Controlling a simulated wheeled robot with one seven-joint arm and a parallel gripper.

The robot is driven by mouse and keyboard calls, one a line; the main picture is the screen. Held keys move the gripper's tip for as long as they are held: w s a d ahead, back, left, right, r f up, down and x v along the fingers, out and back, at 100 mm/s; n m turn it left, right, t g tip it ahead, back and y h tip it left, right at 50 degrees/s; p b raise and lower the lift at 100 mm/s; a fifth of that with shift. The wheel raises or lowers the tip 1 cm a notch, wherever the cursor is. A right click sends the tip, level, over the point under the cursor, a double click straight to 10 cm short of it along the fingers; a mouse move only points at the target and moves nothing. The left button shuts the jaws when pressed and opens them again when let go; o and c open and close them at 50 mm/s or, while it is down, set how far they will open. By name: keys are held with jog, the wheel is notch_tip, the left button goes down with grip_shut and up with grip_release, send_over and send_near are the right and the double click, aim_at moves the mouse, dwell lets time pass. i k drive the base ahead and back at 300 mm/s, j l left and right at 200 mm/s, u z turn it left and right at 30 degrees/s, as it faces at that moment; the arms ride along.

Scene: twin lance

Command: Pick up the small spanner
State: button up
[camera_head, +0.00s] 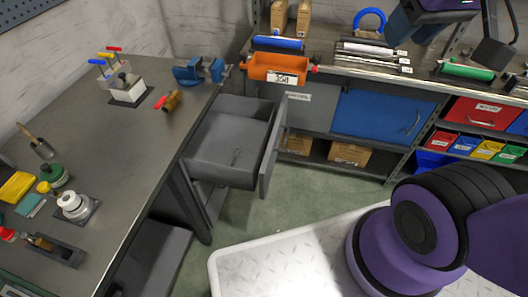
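A small, thin grey object (237,156), which looks like the small spanner, lies on the floor of an open grey drawer (215,146), towards its right side. It is too small in the picture to make out its jaws. My purple and black arm stands at the right. Nothing of my gripper is near the drawer.
The drawer sticks out from the left workbench (150,150), with a grey door or panel (272,150) upright at its right. Green floor shows between bench and shelves.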

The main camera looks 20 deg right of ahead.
aim_at(236, 153)
jog(key=i+l+u, duration=0.15)
jog(key=i+l, duration=0.45)
jog(key=l, duration=0.15)
jog(key=u, duration=1.7)
